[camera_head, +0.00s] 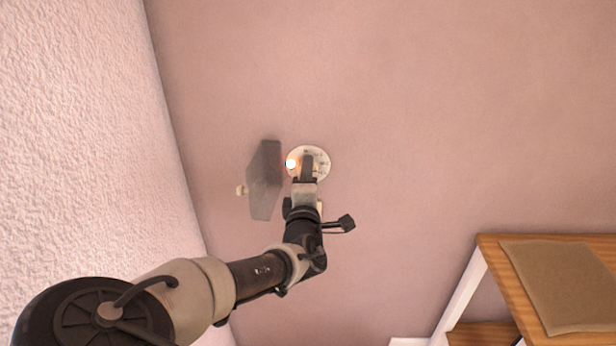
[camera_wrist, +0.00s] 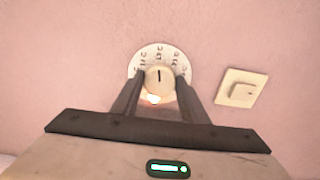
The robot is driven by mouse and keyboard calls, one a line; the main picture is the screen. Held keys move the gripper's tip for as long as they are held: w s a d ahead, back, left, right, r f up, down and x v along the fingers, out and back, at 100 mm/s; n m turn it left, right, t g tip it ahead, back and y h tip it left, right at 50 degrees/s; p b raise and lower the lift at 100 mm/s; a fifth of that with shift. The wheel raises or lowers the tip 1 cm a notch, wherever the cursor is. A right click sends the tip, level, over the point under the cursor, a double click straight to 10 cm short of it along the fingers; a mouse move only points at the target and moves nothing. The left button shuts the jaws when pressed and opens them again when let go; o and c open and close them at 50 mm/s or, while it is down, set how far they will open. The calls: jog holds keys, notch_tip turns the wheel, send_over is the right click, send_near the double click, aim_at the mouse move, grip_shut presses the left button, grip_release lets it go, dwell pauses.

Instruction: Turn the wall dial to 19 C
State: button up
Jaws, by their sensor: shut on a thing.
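The wall dial (camera_head: 323,158) is a round, pale plate with dark marks on the pink wall. In the wrist view its marked scale (camera_wrist: 146,53) curves around a cream centre knob (camera_wrist: 159,77). A dark line on the knob points up in that picture, toward the middle of the scale; the numbers are too small to read. My gripper (camera_head: 307,166) is at the dial, and in the wrist view its two dark fingers (camera_wrist: 158,88) flank the knob, shut on it. The fingers hide the scale's lower sides. An orange-white light (camera_wrist: 152,99) glows below the knob.
A square cream switch (camera_wrist: 241,91) is on the wall right of the dial in the wrist view. In the head view a grey angular shape (camera_head: 264,180) shows left of the dial. A wooden-topped unit with a brown mat (camera_head: 562,285) stands lower right.

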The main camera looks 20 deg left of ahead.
jog(key=shift+r, duration=0.1)
dwell(0.5)
jog(key=o, duration=1.1)
